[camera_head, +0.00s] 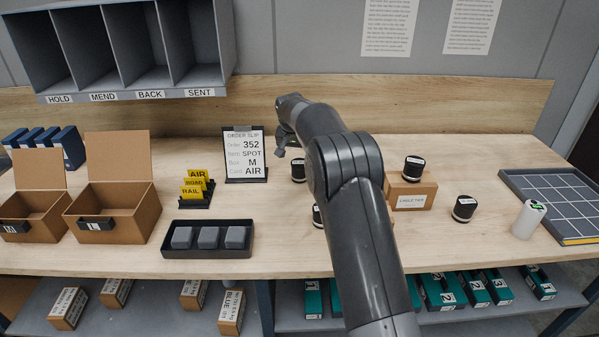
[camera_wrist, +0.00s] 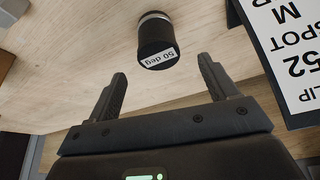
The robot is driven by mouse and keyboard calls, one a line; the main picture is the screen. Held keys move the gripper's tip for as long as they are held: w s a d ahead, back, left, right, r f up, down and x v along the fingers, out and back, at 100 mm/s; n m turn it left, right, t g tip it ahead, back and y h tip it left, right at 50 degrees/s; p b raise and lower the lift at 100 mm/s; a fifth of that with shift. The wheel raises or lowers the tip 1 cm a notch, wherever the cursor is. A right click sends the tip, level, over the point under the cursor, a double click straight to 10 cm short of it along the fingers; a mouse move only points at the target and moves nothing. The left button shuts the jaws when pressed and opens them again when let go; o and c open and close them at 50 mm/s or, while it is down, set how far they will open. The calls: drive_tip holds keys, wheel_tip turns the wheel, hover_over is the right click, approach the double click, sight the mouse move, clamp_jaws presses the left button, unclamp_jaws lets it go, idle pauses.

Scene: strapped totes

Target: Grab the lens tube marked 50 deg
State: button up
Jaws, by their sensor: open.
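The lens tube marked 50 deg (camera_wrist: 157,42) is a short black cylinder with a pale ring and a white label, on the wooden bench in the wrist view. My gripper (camera_wrist: 163,80) is open and empty. The tube is beyond the fingertips, roughly centred between them and not touching. In the head view my gripper (camera_head: 281,150) is near the order slip, partly hidden by my arm. A dark tube (camera_head: 298,170) just in front of it is probably the same one; its label is unreadable there.
The order slip stand (camera_head: 245,155) is close beside my gripper. Another dark tube (camera_head: 317,217) is partly behind my arm. One tube (camera_head: 413,167) sits on a cardboard box (camera_head: 411,196), another (camera_head: 464,208) on the bench. A black tray (camera_head: 208,252) lies front left.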

sight(299, 164)
drive_tip(key=x, duration=0.9)
drive_tip(key=shift+s, duration=0.1)
drive_tip(key=shift+r, duration=0.1)
drive_tip(key=c, duration=1.3)
